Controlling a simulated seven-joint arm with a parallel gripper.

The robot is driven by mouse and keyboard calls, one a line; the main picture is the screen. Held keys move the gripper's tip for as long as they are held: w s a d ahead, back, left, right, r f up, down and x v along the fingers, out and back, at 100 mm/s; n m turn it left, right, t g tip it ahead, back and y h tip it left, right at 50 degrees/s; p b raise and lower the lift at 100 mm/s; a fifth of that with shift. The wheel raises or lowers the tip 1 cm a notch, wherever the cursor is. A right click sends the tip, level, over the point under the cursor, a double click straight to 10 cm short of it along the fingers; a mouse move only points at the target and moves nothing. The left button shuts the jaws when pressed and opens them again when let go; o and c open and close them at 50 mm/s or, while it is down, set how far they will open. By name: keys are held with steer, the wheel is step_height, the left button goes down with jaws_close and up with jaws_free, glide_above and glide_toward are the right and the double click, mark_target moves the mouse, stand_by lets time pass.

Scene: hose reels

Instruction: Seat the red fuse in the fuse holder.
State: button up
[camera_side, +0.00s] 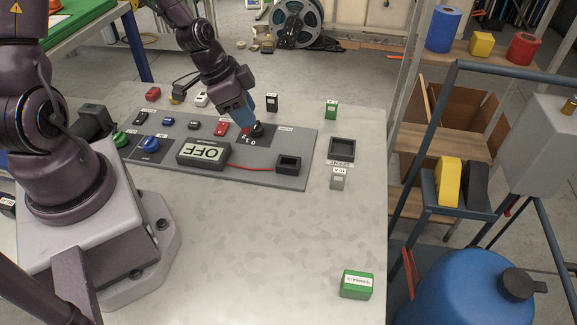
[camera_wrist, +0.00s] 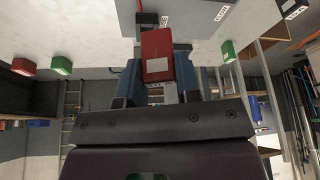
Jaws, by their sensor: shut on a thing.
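My gripper (camera_side: 254,127) is low over the grey panel, close to a black knob on a dark plate. In the wrist view my gripper (camera_wrist: 158,75) has its two blue fingers shut on the red fuse (camera_wrist: 157,50), a small red block with a pale underside edge. In the side view the held fuse cannot be made out clearly.
Green blocks (camera_side: 356,284) (camera_side: 331,110) lie on the table.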

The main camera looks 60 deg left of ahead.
steer(key=shift+s+d+r+m+h, duration=0.1)
steer(key=shift+s+d+m+h, duration=0.25)
steer(key=shift+m, duration=0.45)
steer(key=s+d+r+m+g+h, duration=0.2)
steer(key=s+d+m+g, duration=0.15)
steer(key=m, duration=0.75)
steer(key=m+g+y, duration=0.2)
steer(key=m+g, duration=0.2)
steer(key=m, duration=0.5)
glide_above(287, 165)
steer(key=shift+t+h, duration=0.25)
steer(key=f, duration=0.7)
steer(key=shift+w+a+f, duration=0.1)
steer(key=shift+w+a, duration=0.1)
steer(key=shift+a, duration=0.15)
steer(key=shift+w+f, duration=0.15)
steer(key=shift+f, duration=0.8)
steer(key=shift+w+f, duration=0.15)
steer(key=shift+f, duration=0.75)
steer(key=shift+f, duration=0.1)
steer(key=o, duration=0.9)
